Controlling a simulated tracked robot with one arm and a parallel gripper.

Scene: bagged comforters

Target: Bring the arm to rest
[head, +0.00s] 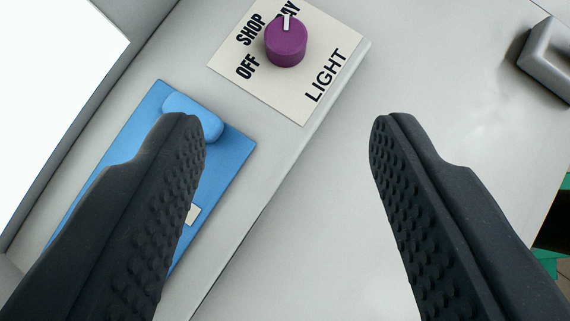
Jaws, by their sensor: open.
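My gripper (287,122) is open and empty, its two black, studded fingers reaching up from the bottom of the head view with a wide gap between them. Beyond the fingertips is a purple knob (286,42) on a cream label plate (322,72) that reads OFF, SHOP, a partly hidden word ending in AY, and LIGHT. The knob's white mark points up, toward the word ending in AY. The fingers are apart from the knob, which shows above and between them. The rest of my arm is not in view.
A blue plate (228,145) with a raised blue part (177,103) lies partly behind the left finger. A grey handle (550,60) sticks out at the upper right. A bright white panel (55,75) fills the upper left. The pale surface between the fingers is bare.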

